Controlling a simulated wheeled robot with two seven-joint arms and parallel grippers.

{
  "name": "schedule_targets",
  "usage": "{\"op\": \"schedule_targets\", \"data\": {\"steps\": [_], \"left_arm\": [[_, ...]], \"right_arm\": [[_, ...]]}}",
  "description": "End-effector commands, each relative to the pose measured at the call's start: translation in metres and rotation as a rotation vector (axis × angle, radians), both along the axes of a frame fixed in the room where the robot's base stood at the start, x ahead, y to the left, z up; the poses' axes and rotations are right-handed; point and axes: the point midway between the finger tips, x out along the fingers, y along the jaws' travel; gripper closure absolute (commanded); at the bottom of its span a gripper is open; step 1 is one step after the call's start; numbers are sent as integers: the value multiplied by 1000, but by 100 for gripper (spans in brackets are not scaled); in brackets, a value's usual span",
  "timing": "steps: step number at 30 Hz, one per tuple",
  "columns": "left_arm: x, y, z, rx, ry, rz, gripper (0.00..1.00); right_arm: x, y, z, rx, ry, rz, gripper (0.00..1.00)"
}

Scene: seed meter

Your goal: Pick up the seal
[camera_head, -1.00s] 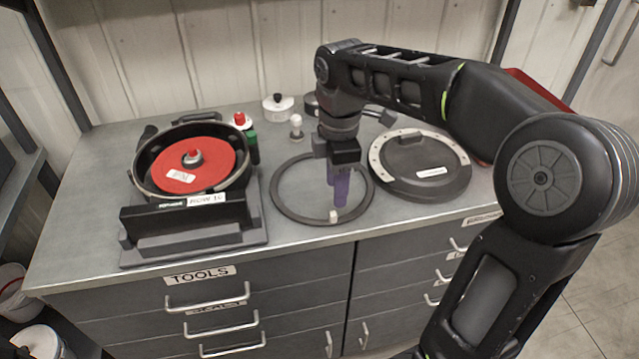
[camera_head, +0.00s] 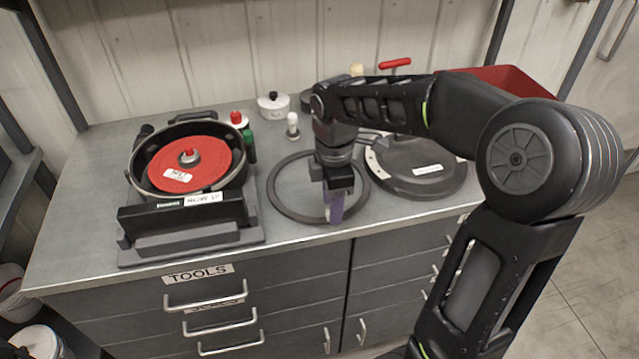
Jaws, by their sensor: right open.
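The seal looks to be the dark ring (camera_head: 283,208) lying flat on the grey bench top. It has a small white tab at its front edge, now mostly behind the fingers. My right gripper (camera_head: 334,218) points down at the front right part of the ring, with its purple fingertips close to the rim. It is open, and nothing shows held in it. I cannot tell whether the fingertips touch the ring. My left gripper is not in view.
Left of the ring stands the seed meter housing (camera_head: 190,217) with a red disc (camera_head: 192,163). Right of the ring lies a round black cover (camera_head: 425,178). Behind are a white pot (camera_head: 274,107), a white-topped peg (camera_head: 292,127), red and green bottles, and a red bin (camera_head: 505,80).

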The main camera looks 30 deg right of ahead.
Motion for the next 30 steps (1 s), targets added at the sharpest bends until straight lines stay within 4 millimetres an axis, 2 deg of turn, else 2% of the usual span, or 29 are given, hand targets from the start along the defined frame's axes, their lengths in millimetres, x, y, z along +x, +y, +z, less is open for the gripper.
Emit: {"op": "schedule_targets", "data": {"steps": [3, 6, 23, 30], "left_arm": [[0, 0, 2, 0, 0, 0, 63], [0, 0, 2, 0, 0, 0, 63], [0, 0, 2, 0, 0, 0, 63], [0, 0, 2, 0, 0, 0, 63]], "right_arm": [[0, 0, -15, 1, 2, 0, 57], [0, 0, -20, 0, 1, 0, 57], [0, 0, -20, 0, 0, 0, 57], [0, 0, -20, 0, 0, 0, 76]]}}
